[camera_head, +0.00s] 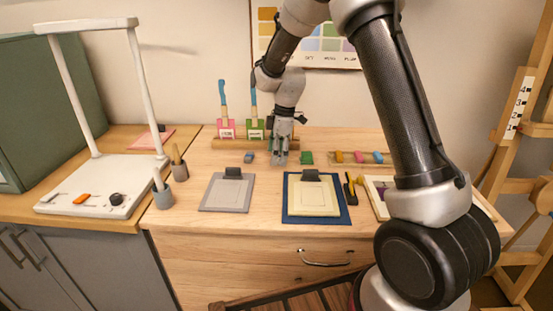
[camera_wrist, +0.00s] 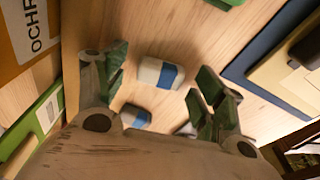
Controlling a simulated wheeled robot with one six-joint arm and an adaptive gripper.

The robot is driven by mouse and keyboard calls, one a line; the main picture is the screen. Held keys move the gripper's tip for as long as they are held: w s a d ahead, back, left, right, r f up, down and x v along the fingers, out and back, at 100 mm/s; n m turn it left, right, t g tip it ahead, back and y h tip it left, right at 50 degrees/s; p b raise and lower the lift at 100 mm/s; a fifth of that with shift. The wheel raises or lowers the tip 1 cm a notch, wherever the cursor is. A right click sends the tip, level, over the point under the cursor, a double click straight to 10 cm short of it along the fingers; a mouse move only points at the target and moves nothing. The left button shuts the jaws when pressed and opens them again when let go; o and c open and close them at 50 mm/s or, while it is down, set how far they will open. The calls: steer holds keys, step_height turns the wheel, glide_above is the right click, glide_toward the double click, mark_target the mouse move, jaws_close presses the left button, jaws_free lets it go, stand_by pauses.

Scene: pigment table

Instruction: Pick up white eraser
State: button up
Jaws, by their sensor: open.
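A white eraser (camera_wrist: 160,73) with a blue band lies flat on the wooden table. In the wrist view it sits between the tips of my gripper (camera_wrist: 161,72), and I see no contact. My gripper is open and empty, pointing down above the table in the head view (camera_head: 280,158), where it hides this eraser.
A green block (camera_head: 306,158) lies right of my gripper. Behind stand pink (camera_head: 227,129) and green (camera_head: 255,133) labelled holders with upright brushes. In front are a grey clipboard (camera_head: 226,194) and a blue mat (camera_head: 345,213). A tray of coloured blocks (camera_head: 367,163) is at right.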

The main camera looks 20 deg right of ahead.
steer(key=c, duration=1)
step_height(320, 180, up, 10)
steer(key=shift+r, duration=0.1)
steer(key=shift+o, duration=1.3)
steer(key=shift+c, duration=1.3)
steer(key=shift+s, duration=0.1)
